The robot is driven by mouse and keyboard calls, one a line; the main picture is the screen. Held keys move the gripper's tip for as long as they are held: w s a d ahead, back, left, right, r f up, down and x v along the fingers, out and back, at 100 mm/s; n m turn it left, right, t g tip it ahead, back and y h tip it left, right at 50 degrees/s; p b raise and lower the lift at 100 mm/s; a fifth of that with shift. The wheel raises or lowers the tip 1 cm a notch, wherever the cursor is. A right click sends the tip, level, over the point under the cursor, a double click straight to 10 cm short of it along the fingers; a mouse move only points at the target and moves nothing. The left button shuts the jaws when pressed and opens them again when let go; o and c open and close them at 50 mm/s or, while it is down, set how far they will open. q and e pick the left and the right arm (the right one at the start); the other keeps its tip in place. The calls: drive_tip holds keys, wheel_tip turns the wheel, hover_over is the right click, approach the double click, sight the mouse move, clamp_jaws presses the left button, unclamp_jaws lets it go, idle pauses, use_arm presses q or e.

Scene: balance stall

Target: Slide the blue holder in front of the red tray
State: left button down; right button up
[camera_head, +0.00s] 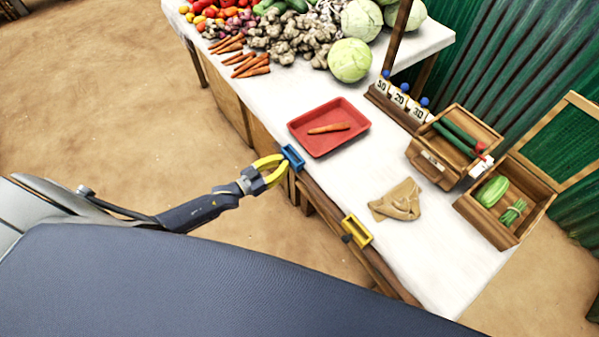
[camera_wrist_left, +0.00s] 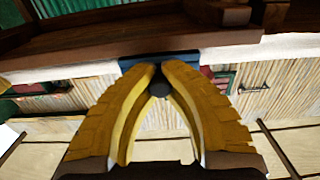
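The blue holder (camera_head: 292,157) sits at the left end of the wooden rail along the table's front edge. It is close to the front side of the red tray (camera_head: 361,127), with a strip of white tabletop between them. The tray holds a carrot (camera_head: 328,128). My left gripper (camera_head: 284,166) has its yellow fingers closed in at the blue holder. In the left wrist view the fingertips (camera_wrist_left: 161,72) meet around a dark knob (camera_wrist_left: 159,90) below the blue holder (camera_wrist_left: 135,62). My right gripper is not in view.
A yellow holder (camera_head: 357,229) sits further right along the rail (camera_head: 325,203). A crumpled brown bag (camera_head: 398,202), a wooden box (camera_head: 428,165) and an open crate (camera_head: 483,224) stand right of the tray. Vegetables fill the table's far end.

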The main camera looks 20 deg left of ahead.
use_arm(q)
drive_tip(key=shift+a+f, duration=0.25)
drive_tip(key=c, duration=1.8)
unclamp_jaws()
drive_tip(key=o, duration=0.6)
drive_tip(key=shift+w+r, duration=0.1)
drive_tip(key=shift+r, duration=0.05)
drive_tip(key=v, duration=1.2)
